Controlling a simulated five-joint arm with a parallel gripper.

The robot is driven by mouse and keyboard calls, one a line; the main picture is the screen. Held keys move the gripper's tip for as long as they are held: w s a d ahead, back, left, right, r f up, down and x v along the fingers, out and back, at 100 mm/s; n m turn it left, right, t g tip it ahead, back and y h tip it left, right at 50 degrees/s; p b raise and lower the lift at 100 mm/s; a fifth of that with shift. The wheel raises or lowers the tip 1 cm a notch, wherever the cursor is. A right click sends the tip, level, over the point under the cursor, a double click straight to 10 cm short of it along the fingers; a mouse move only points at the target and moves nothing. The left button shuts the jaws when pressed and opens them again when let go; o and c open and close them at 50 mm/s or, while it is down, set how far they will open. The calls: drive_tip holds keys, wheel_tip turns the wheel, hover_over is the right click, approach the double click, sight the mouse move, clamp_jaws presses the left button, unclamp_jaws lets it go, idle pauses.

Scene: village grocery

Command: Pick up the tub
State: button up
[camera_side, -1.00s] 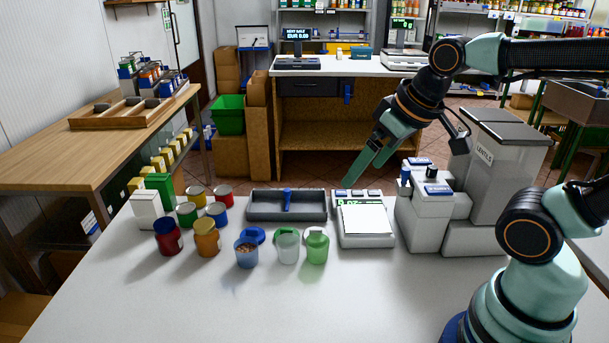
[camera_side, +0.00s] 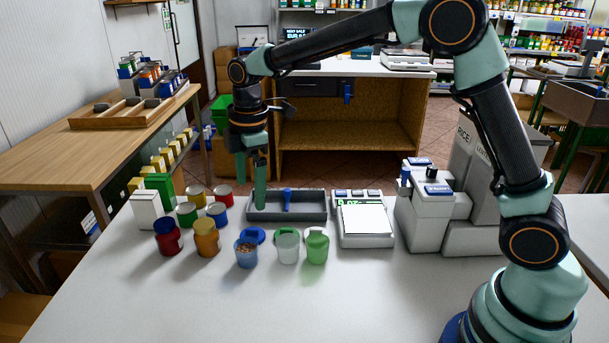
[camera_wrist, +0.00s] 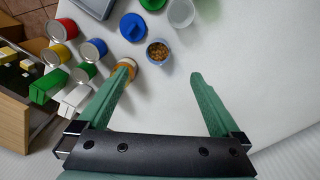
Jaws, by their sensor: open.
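A small open blue tub (camera_side: 246,254) with brown bits inside stands upright on the white table, a blue lid beside it. It also shows in the wrist view (camera_wrist: 157,53), just beyond the gap between my fingertips. A pale clear tub (camera_side: 287,248) and a green tub (camera_side: 317,248) stand in a row to its right. My gripper (camera_side: 252,196) points down, open and empty, above the table. In the wrist view, my gripper (camera_wrist: 160,75) shows two spread green fingers, with the left tip overlapping an orange jar.
The orange jar (camera_side: 207,240), a red jar (camera_side: 168,238) and several cans stand close left of the blue tub. A dark tray (camera_side: 310,210) and a scale (camera_side: 365,228) lie behind the tubs. The front of the table is clear.

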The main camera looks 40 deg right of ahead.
wheel_tip(320, 180, down, 5)
drive_tip(key=w+a+n, duration=0.2)
drive_tip(key=a+n, duration=0.1)
hover_over(246, 246)
drive_tip(key=s+a, duration=0.2)
drive_tip(key=shift+g, duration=0.4)
wheel_tip(246, 246, down, 6)
drive_tip(key=shift+f, duration=0.2)
drive_tip(key=shift+d+f, duration=0.25)
drive_tip(key=shift+f, duration=1.1)
drive_tip(key=shift+d+f, duration=0.2)
drive_tip(key=shift+f, duration=1.15)
drive_tip(key=c, duration=1.4)
